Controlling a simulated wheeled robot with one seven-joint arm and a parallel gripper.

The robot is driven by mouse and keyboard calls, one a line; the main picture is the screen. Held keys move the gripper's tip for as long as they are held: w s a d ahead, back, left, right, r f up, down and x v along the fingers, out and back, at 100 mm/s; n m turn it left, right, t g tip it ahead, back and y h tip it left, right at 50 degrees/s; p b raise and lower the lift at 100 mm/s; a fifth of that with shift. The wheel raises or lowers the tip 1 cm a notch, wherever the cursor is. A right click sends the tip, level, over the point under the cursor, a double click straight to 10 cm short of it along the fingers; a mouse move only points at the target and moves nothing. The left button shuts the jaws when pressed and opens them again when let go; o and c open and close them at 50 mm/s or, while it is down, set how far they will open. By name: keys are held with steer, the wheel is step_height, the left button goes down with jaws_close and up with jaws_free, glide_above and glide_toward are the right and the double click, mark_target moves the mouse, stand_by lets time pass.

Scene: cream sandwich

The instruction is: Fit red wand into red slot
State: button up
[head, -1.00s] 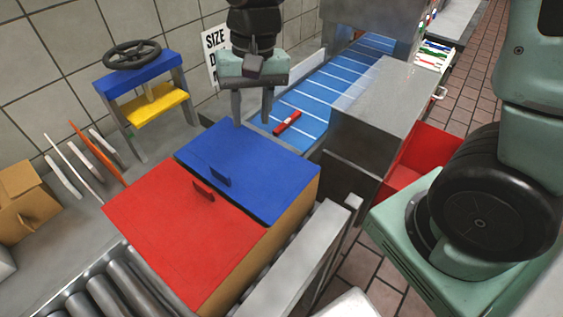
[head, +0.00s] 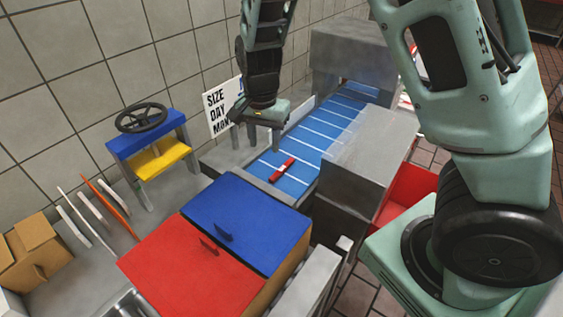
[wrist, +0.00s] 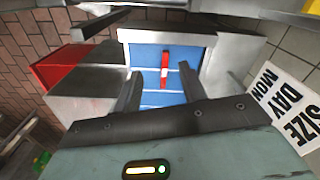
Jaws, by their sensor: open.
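The red wand (head: 282,170), a short red bar with a pale band, lies on the blue conveyor belt (head: 309,145). It also shows in the wrist view (wrist: 164,68), lying lengthwise between my two fingers in the picture. My gripper (head: 256,140) is open and empty, with its fingers pointing down, behind and left of the wand in the head view. A box has a red top (head: 170,245) with a small dark upright shape (head: 209,247) on it. I cannot tell whether that shape is a slot or a handle.
A blue top (head: 255,215) with a similar dark shape adjoins the red one. A grey metal block (head: 370,150) stands right of the belt, with a red bin (head: 405,190) beyond. A blue-and-yellow stand with a wheel (head: 150,140) and a sign (head: 222,105) are at the left.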

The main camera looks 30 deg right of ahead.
steer(key=w+d+m+h, duration=0.1)
steer(key=w+d+m, duration=0.25)
steer(key=d, duration=0.25)
steer(key=p, duration=0.3)
glide_above(282, 168)
steer(key=f, duration=1.1)
steer(key=shift+s+a, duration=0.25)
steer(key=shift+a, duration=0.05)
steer(key=shift+t, duration=0.3)
steer(key=shift+w+d+f+p, duration=0.1)
steer(key=shift+f+p, duration=0.6)
steer(key=shift+f, duration=0.8)
steer(key=shift+w+d+f+p, duration=0.1)
steer(key=shift+f+p, duration=0.6)
steer(key=shift+f, duration=0.8)
steer(key=shift+c, duration=0.3)
jaws_close()
